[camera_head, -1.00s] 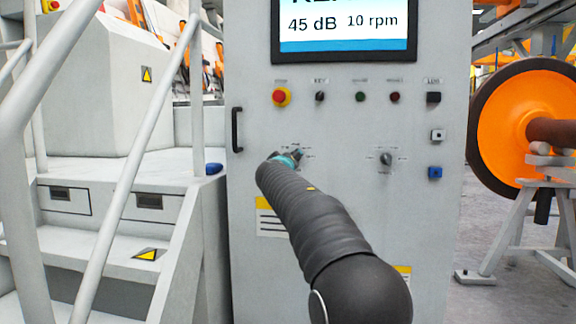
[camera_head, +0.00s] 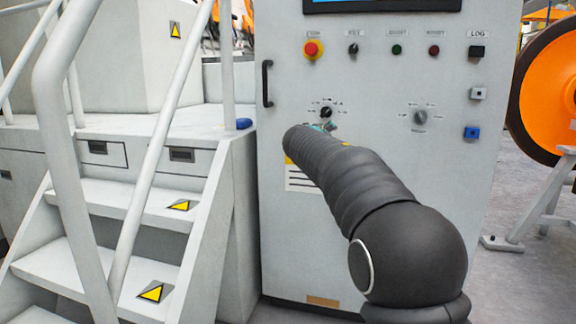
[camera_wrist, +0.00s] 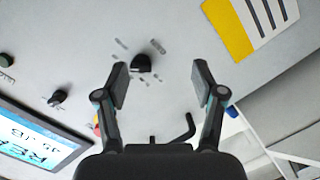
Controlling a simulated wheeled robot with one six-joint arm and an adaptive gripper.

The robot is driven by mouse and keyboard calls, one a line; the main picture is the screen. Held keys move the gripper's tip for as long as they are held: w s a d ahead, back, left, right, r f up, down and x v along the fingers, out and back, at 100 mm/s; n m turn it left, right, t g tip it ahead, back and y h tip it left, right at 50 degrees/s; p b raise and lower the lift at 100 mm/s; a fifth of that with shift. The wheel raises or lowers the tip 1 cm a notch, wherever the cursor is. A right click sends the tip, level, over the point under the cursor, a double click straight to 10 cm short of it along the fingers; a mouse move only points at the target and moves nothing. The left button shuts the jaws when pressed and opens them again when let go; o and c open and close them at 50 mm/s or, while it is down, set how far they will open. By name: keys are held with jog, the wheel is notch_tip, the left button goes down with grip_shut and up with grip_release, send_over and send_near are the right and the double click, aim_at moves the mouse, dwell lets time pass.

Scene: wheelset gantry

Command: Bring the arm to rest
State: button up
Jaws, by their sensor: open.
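My arm (camera_head: 375,205) reaches from the lower right toward the grey control cabinet (camera_head: 400,160) in the head view. My gripper is mostly hidden behind the arm there, at its far end near the left black rotary knob (camera_head: 327,112). In the wrist view my gripper (camera_wrist: 160,80) has its two fingers spread apart and empty. The black knob (camera_wrist: 141,63) lies between the fingertips in that picture, on the panel face. I see no finger touching it, and a gap to the panel seems to remain.
The cabinet carries a red stop button (camera_head: 313,49), a second rotary knob (camera_head: 420,117), a blue button (camera_head: 471,133) and a black door handle (camera_head: 267,83). White stairs with railings (camera_head: 150,170) stand at the left. An orange wheel (camera_head: 548,95) stands at the right.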

jog(key=s+d+f+g, duration=0.2)
jog(key=s+f+g, duration=0.2)
jog(key=s+f, duration=0.6)
jog(key=s+d+f+m+g+y+p, duration=0.15)
jog(key=s+f+g, duration=0.25)
jog(key=s+f, duration=0.6)
jog(key=s+a+m+g+y+p, duration=0.1)
jog(key=s+m+y+p, duration=0.3)
jog(key=s, duration=2.9)
jog(key=shift+s+g+y, duration=0.3)
jog(key=shift+s+y, duration=0.05)
jog(key=shift+s, duration=0.05)
